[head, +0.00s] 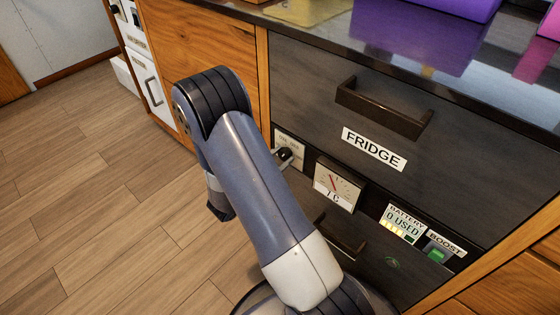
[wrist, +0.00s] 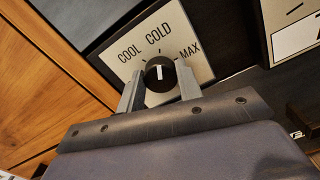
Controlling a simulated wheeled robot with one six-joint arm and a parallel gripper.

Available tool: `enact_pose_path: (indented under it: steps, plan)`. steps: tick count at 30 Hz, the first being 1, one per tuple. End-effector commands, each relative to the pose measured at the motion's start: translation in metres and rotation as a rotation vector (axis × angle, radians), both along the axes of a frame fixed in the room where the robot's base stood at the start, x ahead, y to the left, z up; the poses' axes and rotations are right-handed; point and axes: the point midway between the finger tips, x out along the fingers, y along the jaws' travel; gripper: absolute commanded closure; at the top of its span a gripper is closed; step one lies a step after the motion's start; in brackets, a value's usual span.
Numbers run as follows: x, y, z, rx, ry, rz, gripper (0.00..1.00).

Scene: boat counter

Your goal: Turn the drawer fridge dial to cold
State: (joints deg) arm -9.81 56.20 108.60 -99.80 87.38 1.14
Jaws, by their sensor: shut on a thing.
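The dial (wrist: 160,74) is a round black knob with a white pointer mark, on a light plate (wrist: 185,32) marked COOL, COLD and MAX. The white mark points up in the wrist view, roughly toward the word COLD. My gripper (wrist: 160,82) has one grey finger on each side of the dial and is shut on it. In the head view the dial (head: 285,154) shows dark at the left end of the strip below the fridge drawer (head: 400,95). My arm hides part of the plate there.
A temperature gauge (head: 337,185) sits right of the dial; its small reading is hard to make out. Further right are a battery display (head: 403,224) and a boost switch (head: 438,252). A drawer handle (head: 383,108) juts out above. Open wooden floor (head: 90,190) lies left.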

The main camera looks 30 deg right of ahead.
Motion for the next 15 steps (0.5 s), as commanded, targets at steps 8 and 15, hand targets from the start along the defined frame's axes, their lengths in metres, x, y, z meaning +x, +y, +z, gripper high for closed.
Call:
enact_pose_path:
  steps: [8, 15]
  plan:
    - [-0.0004, 0.0002, -0.0009, 0.016, -0.04, 0.001, 0.89]
    - [-0.0004, 0.0002, -0.0006, 0.017, -0.042, 0.001, 0.89]
